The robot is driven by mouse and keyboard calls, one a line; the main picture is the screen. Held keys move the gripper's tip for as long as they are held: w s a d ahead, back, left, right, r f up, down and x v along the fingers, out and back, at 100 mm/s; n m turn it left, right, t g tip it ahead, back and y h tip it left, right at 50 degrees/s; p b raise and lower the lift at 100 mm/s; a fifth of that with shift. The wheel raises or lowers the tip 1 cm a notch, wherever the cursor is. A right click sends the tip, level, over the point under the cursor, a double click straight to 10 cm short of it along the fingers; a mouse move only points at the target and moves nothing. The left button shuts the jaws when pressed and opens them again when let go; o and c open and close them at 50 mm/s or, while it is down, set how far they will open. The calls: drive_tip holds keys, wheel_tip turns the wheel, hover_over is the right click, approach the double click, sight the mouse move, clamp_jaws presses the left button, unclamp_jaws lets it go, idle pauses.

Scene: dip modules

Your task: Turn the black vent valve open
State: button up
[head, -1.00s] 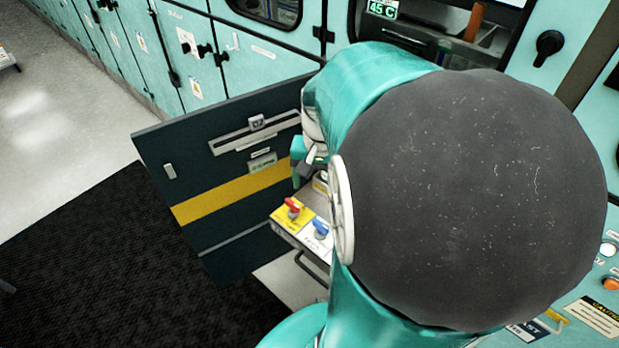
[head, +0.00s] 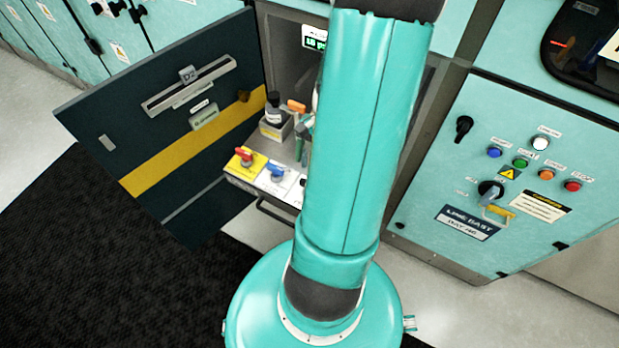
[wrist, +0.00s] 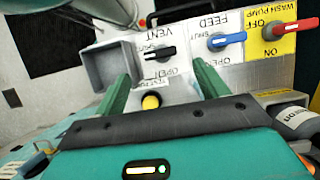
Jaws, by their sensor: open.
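In the wrist view the black vent valve (wrist: 160,52) sits on a white plate marked VENT, with its handle lying roughly sideways. SHUT and OPEN labels are beside it, upside down in this view. My gripper (wrist: 164,72) is open, its two green fingers either side of the valve in the picture, with nothing between the tips; I cannot tell the gap in depth. In the head view green fingers (head: 301,146) show partly beside my arm, which hides most of the vent valve.
The blue feed valve (wrist: 228,40) and red wash pump switch (wrist: 292,30) are close beside the vent. A grey open box (wrist: 108,66) stands on the other side. A yellow-topped knob (wrist: 151,101) shows between the fingers. The dark open door (head: 170,120) borders the bay.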

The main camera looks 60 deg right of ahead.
drive_tip(key=x, duration=0.7)
drive_tip(key=shift+f, duration=0.1)
drive_tip(key=shift+c, duration=0.2)
drive_tip(key=c, duration=0.9)
